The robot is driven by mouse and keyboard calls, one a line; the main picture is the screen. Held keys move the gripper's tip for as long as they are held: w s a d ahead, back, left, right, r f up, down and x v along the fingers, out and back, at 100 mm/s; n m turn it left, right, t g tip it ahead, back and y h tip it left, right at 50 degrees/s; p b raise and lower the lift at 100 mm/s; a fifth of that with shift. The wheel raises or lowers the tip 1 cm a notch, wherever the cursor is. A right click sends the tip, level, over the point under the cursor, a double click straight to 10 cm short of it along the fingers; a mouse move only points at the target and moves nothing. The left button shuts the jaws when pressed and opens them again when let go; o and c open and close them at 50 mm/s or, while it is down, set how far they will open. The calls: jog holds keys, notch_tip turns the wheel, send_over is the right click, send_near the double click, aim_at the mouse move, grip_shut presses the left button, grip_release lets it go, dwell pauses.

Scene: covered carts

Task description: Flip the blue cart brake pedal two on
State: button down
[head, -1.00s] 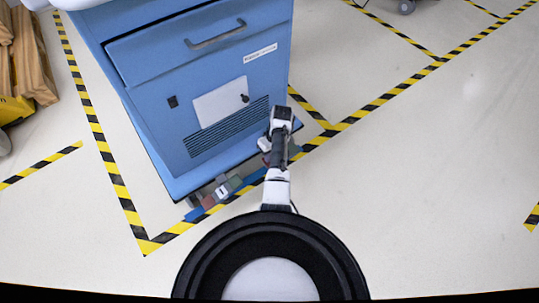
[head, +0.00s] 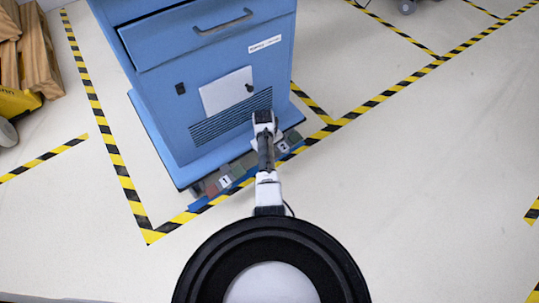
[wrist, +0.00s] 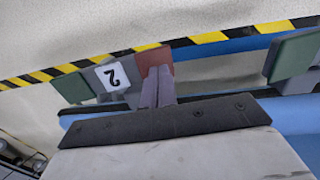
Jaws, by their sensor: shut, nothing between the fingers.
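The blue cart (head: 185,125) stands ahead, with a row of brake pedals low along its near edge. The label "2" (head: 284,147) shows right of my arm, and in the wrist view (wrist: 112,75) it sits between a green pedal (wrist: 72,88) and a red pedal (wrist: 154,57). My gripper (wrist: 159,72) is shut and empty, its fingertips right in front of the red pedal by label 2, covering its lower part. Whether they touch cannot be told. In the head view my arm hides the fingers and this red pedal.
Pedals with label "1" (head: 226,182) lie to the left along the same edge; one green pedal (wrist: 292,57) is at the right of the wrist view. Yellow-black tape (head: 120,185) marks the floor around the cart. Floor to the right is clear.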

jog(key=shift+a+f, duration=0.15)
jog(key=shift+f, duration=0.2)
jog(key=shift+a+f, duration=0.1)
jog(key=shift+f, duration=0.2)
jog(key=shift+s+f, duration=0.1)
jog(key=shift+p, duration=0.3)
jog(key=shift+a+r+p, duration=0.1)
jog(key=shift+r+p, duration=0.4)
jog(key=shift+p, duration=0.05)
notch_tip(320, 180, up, 13)
jog(key=s+a+p, duration=0.1)
jog(key=a+p, duration=0.1)
jog(key=p, duration=0.4)
jog(key=shift+s+a, duration=0.2)
jog(key=shift+s, duration=0.2)
